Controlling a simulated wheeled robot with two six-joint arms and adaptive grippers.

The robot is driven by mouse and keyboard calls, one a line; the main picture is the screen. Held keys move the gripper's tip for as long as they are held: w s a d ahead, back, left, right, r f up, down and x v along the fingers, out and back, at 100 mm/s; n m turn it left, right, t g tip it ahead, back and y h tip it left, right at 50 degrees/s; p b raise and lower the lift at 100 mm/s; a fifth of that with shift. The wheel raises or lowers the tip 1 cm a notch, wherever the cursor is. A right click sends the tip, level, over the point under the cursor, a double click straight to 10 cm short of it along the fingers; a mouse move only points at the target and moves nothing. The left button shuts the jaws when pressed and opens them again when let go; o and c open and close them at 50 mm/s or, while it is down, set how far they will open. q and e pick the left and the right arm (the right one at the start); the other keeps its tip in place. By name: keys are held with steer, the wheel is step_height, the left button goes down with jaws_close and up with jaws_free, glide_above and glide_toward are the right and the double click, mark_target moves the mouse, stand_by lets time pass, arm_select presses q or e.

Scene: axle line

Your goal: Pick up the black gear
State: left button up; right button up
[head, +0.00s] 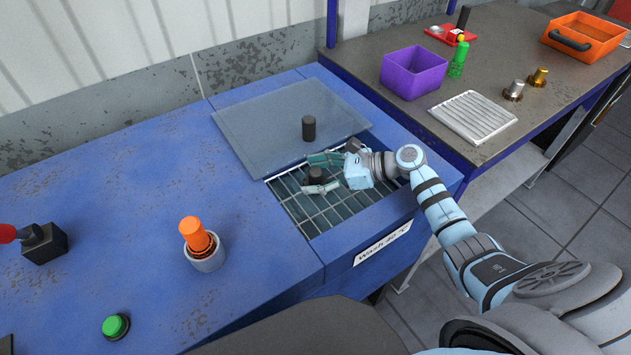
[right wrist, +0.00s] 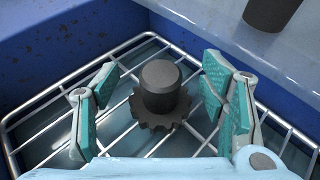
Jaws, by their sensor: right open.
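The black gear (right wrist: 160,105) has a toothed rim and a thick upright black hub. It sits on the wire grid in the wash basin, and its hub shows in the head view (head: 316,175). My right gripper (right wrist: 160,95) is open, with its teal-padded fingers on either side of the gear and a gap on each side. In the head view my right gripper (head: 318,173) reaches into the basin from the right. My left gripper is not in view.
A translucent lid (head: 270,125) covers the back of the basin, with a black cylinder (head: 308,128) standing on it. The basin's blue walls surround the wire grid (head: 310,212). An orange-topped part in a grey cup (head: 205,255) stands to the left.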

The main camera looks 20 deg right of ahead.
jaws_close()
stand_by(0.3)
steer(key=shift+r, duration=0.1)
